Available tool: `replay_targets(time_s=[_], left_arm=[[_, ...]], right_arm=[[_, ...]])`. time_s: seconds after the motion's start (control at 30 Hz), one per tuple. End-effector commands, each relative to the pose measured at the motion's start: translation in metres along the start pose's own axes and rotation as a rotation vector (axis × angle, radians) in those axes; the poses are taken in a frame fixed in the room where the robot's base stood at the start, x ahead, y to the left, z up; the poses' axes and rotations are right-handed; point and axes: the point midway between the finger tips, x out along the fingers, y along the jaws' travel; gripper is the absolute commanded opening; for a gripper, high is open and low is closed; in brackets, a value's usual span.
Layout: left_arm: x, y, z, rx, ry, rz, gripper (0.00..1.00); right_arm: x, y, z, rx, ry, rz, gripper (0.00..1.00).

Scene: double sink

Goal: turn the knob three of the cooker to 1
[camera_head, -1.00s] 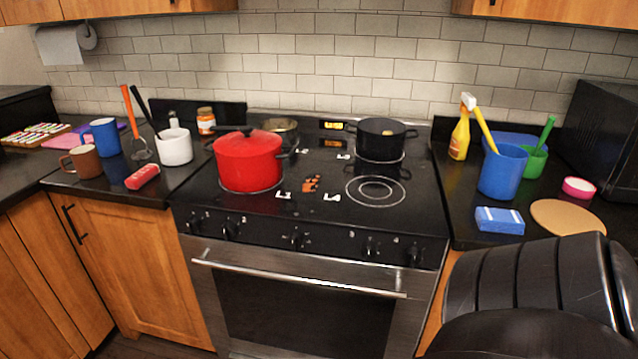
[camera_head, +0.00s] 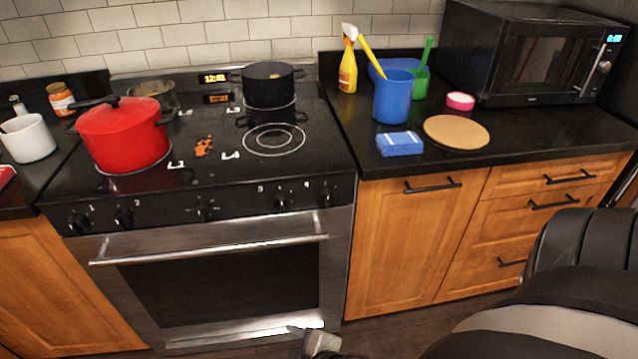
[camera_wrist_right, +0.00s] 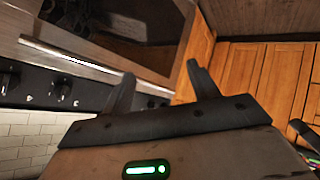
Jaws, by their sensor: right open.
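The cooker (camera_head: 60,190) stands at the left of the head view with a row of black knobs on its front panel. Knob three (camera_head: 283,200) is right of the panel's middle, beside the printed 3; its pointer setting is too small to read. My right gripper (camera_wrist_right: 160,70) is open and empty in the right wrist view, its two fingers apart in front of the oven door. Some knobs (camera_wrist_right: 62,92) show at the left of that view, apart from the fingers; I cannot tell which they are. My left gripper is out of view.
The oven handle (camera_head: 210,250) juts out below the knobs. A red pot (camera_head: 122,138) and a black pot (camera_head: 268,88) stand on the hob. The right counter holds a blue cup (camera_head: 393,98), a sponge (camera_head: 400,144) and a microwave (camera_head: 530,58). The floor before the cooker looks clear.

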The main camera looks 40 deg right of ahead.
Motion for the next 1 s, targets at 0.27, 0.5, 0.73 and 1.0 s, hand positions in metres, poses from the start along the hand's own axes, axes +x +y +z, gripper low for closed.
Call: replay_targets(time_s=[0.27, 0.5, 0.73, 1.0], left_arm=[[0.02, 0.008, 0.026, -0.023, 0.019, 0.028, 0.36], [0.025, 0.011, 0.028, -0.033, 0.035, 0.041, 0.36], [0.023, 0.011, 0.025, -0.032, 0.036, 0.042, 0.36], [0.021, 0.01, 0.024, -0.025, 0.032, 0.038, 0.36]], right_arm=[[0.043, 0.093, 0.001, -1.33, -0.341, 0.402, 0.6], [0.028, 0.147, -0.028, -1.914, -0.746, 0.607, 0.6], [0.032, 0.168, -0.038, -1.998, -0.83, 0.636, 0.6], [0.068, 0.21, -0.045, -1.996, -0.828, 0.635, 0.6]])
